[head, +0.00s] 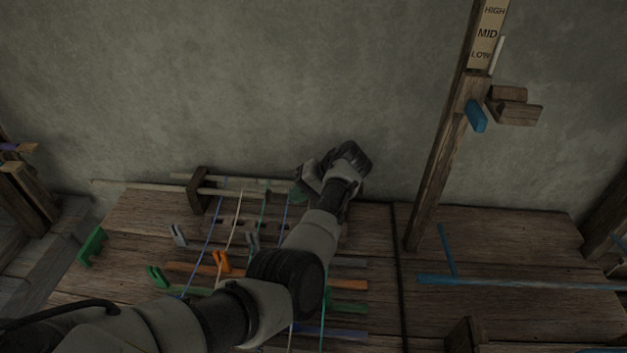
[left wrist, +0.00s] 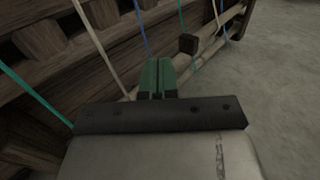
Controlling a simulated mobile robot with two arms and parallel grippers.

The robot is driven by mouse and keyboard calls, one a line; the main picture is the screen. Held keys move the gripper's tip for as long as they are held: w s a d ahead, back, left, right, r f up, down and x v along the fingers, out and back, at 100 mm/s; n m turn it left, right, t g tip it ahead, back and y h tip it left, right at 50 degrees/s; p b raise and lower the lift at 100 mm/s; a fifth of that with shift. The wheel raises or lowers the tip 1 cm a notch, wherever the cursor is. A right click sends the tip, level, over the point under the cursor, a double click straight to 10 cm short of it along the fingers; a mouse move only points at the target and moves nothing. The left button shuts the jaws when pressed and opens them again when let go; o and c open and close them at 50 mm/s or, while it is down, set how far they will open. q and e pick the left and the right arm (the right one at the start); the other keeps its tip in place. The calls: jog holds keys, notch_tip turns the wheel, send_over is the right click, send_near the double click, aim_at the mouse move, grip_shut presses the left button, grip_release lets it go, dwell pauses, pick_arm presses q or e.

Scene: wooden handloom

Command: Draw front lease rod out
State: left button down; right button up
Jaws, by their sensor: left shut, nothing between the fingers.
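Two pale lease rods cross the far edge of the loom, held at a dark wooden block (head: 200,190). The nearer one, which I take as the front lease rod (head: 140,186), sticks out far to the left of the block. The other rod (head: 260,183) lies just behind it. My left gripper (head: 299,194), with green fingertips, is at the right end of the rods, partly hidden by its own wrist. In the left wrist view its fingertips (left wrist: 158,78) are together and empty, close to a pale rod; I cannot tell whether they touch. My right gripper is out of view.
Coloured warp threads (head: 212,235) run across the rods. A post with a height scale (head: 487,35) rises at the right. The grey wall (head: 250,80) is behind.

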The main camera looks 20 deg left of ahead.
aim_at(222, 191)
pick_arm(q)
jog(key=a, duration=0.1)
jog(key=s+a+p, duration=0.1)
jog(key=a, duration=0.1)
jog(key=shift+a, duration=0.25)
jog(key=shift+a+f, duration=0.1)
jog(key=shift+a, duration=0.2)
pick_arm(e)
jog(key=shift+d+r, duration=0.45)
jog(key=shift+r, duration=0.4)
pick_arm(q)
jog(key=shift+a+p, duration=0.1)
jog(key=shift+p, duration=0.2)
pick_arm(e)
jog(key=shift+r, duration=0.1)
